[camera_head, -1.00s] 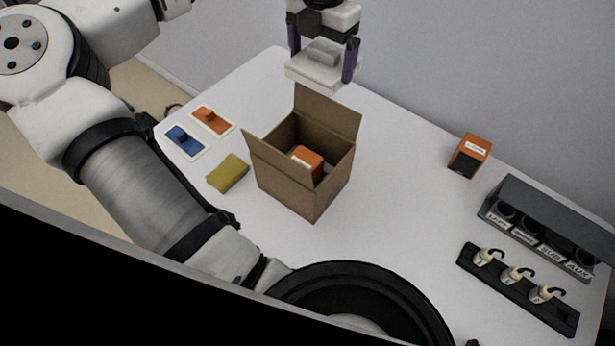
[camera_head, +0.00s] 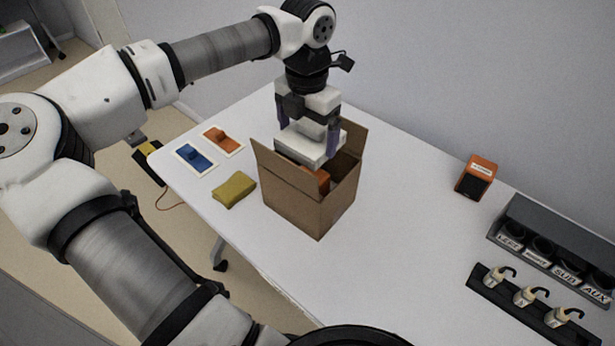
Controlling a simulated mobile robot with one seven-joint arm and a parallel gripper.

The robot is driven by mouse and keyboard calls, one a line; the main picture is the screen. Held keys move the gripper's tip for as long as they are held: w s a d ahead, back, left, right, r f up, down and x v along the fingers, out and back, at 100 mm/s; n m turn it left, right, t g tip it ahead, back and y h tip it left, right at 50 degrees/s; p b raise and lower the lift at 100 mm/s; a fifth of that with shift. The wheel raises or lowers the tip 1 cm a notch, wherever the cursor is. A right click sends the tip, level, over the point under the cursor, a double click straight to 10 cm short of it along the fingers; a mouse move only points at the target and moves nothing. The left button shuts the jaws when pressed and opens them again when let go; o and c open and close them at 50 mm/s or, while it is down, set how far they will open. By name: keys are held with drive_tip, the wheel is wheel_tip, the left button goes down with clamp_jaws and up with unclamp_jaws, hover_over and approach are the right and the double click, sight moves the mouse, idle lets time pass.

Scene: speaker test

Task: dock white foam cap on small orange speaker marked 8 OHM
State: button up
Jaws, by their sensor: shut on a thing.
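My gripper (camera_head: 306,131) points down over the open cardboard box (camera_head: 308,205), shut on the white foam cap (camera_head: 303,149). The cap is a flat white block with a raised middle, held at the mouth of the box, between its raised flaps. A small orange speaker (camera_head: 323,180) sits inside the box below the cap, mostly hidden by the cap and the box wall; I cannot see its marking. I cannot tell whether the cap touches it. Another small orange speaker (camera_head: 476,177) with a dark front and a white label stands at the right back; its label is too small to read.
At right are a grey socket panel (camera_head: 552,246) with labels and a black rack (camera_head: 530,305) of hooked plugs. The table middle is clear.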

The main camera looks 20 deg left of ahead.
wheel_tip(320, 180, down, 9)
drive_tip(key=b, duration=0.4)
drive_tip(key=shift+r, duration=0.1)
drive_tip(key=shift+f+b, duration=0.55)
drive_tip(key=shift+b, duration=0.05)
drive_tip(key=shift+f, duration=0.1)
drive_tip(key=o, duration=0.6)
drive_tip(key=shift+r, duration=0.25)
